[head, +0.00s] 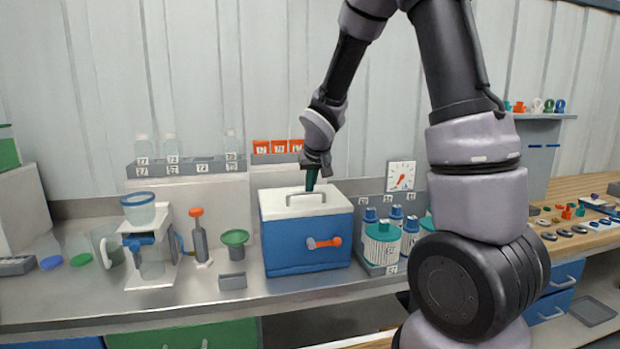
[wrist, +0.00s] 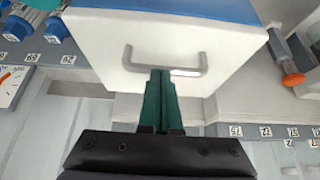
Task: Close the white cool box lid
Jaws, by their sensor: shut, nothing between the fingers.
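The cool box (head: 300,243) has a blue body and stands on the steel bench in the middle of the head view. Its white lid (head: 335,200) lies flat across the top, and I see no gap between lid and body. A grey bar handle (head: 292,196) stands on the lid. My gripper (head: 312,188) points down at the lid, its green fingers together and empty, just behind the handle. In the wrist view, the fingertips (wrist: 160,75) overlap the handle (wrist: 190,70) over the white lid (wrist: 100,45). I cannot tell whether they touch it.
An orange and blue latch (head: 323,243) is on the box front. Teal-lidded jars (head: 383,245) stand close on the right. A green funnel (head: 235,240) and a small grey block (head: 232,281) are on the left. A bottle rack (head: 187,167) is behind.

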